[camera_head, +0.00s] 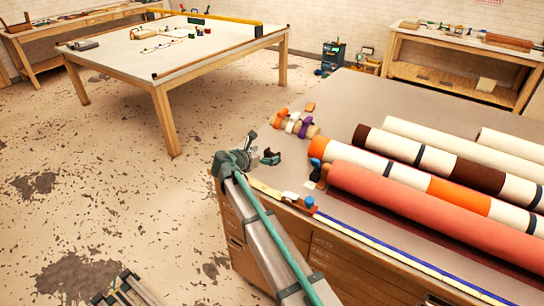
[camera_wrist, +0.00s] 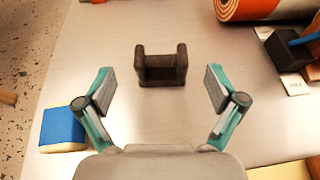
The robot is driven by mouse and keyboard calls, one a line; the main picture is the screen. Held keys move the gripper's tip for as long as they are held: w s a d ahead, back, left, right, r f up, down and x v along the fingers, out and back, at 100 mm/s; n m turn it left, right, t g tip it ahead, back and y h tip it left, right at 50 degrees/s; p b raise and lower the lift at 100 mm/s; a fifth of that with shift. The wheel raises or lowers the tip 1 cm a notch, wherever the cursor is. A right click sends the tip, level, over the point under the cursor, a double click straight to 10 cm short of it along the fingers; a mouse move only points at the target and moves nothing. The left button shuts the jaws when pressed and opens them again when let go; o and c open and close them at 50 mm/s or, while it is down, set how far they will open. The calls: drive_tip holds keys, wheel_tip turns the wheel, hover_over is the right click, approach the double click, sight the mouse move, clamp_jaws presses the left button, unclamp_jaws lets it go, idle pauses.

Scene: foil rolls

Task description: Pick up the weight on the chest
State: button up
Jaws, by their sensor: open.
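A dark brown U-shaped block, which looks like the weight (camera_wrist: 161,70), stands on the grey chest top (camera_wrist: 150,120) in the wrist view. Its two raised ends are left and right, with a low middle between them. My gripper (camera_wrist: 160,93) is open and empty. Its teal fingers are spread wide on the near side of the block, apart from it. In the head view my gripper (camera_head: 260,153) is over the left front corner of the chest (camera_head: 380,90). There I cannot clearly tell the block from my fingers.
A blue-topped block (camera_wrist: 62,128) lies by my left finger. A black block with a blue part (camera_wrist: 290,50) and a small card are at right. An orange roll end (camera_wrist: 245,8) is beyond. Several large rolls (camera_head: 430,200) cover the chest's right side. Floor lies left.

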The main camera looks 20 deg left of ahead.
sight(271, 153)
drive_tip(key=p+x, duration=0.2)
drive_tip(key=x, duration=0.2)
drive_tip(key=shift+w+d+f, duration=0.15)
drive_tip(key=shift+w+f, duration=0.05)
drive_tip(key=c, duration=1.6)
clamp_jaws()
drive_tip(key=shift+r, duration=0.15)
